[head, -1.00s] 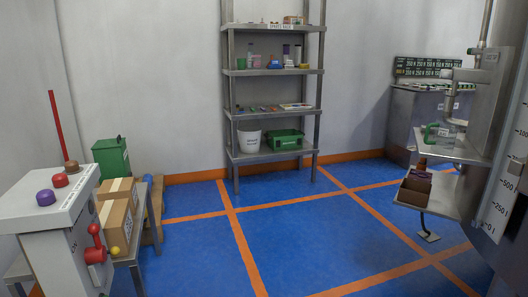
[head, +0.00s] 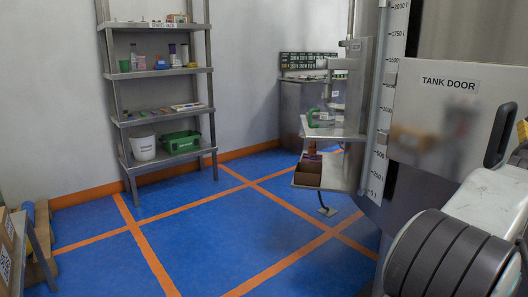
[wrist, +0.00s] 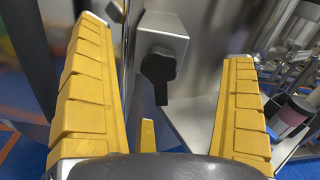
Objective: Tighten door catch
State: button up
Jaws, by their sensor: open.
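In the wrist view a black knob with a downward lever (wrist: 158,68) sits on a small grey metal block (wrist: 165,35), which looks like the door catch. My gripper (wrist: 164,46) is open, its two yellow ridged fingers spread to either side of the knob in the picture. Nothing is between the fingers within their grasp, and the knob appears beyond them. In the head view the tank door (head: 440,125) carries a "TANK DOOR" label and a black handle (head: 500,135) at its right edge. I cannot make out the catch in the head view.
A steel side shelf (head: 330,172) with a brown box (head: 307,172) stands left of the tank. A rack (head: 165,118) with small items is against the wall. The blue floor (head: 200,240) between is clear. A dark cylinder (wrist: 293,110) shows beside the right finger.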

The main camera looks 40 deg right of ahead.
jog(key=shift+d, duration=0.15)
jog(key=shift+d+p, duration=0.6)
jog(key=shift+d, duration=0.3)
grip_shut()
jog(key=m, duration=0.3)
jog(key=shift+a+r+m, duration=0.1)
jog(key=shift+m, duration=0.2)
dwell(0.5)
grip_release()
dwell(0.5)
jog(key=shift+b, duration=0.35)
